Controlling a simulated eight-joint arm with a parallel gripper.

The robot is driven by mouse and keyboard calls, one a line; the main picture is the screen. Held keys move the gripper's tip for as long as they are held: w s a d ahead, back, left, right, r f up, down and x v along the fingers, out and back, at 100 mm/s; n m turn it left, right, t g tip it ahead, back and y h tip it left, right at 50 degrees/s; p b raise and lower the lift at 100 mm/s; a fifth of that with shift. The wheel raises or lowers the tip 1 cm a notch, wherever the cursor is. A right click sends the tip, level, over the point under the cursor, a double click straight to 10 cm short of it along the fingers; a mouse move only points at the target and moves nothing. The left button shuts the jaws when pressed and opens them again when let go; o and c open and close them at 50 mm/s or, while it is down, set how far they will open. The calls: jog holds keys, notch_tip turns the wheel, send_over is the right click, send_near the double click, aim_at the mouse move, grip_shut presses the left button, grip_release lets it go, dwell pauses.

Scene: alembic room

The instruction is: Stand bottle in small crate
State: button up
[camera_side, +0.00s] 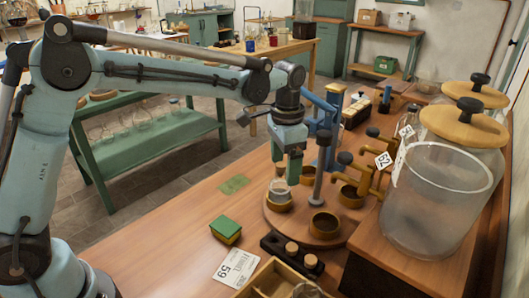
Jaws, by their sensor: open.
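My gripper (285,165) points down above the round wooden stand (322,238) on the bench, its jaws open. A small clear glass vessel (280,190), which may be the bottle, sits in a brass ring cup (279,206) on that stand, just under my gripper. The fingers come down close to its top; whether they touch it I cannot tell. A light wooden crate (249,290) with an inner divider is cut off by the lower edge, nearer the camera. A clear glass piece (306,291) shows at its right side.
Empty brass cups (325,224) and a grey post (318,178) stand on the round stand. A dark rack with corks (292,252), a green-yellow sponge (226,230) and a label card (237,268) lie nearby. Large glass jars (437,200) stand at right. The bench's left part is clear.

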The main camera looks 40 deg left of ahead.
aim_at(280, 188)
jog(key=shift+s+a+f, duration=0.1)
jog(key=shift+s+f, duration=0.1)
jog(key=shift+f, duration=1)
jog(key=shift+s+a+f, duration=0.1)
jog(key=shift+s+f, duration=0.1)
jog(key=shift+f, duration=1)
jog(key=c, duration=1.4)
jog(key=shift+r, duration=0.15)
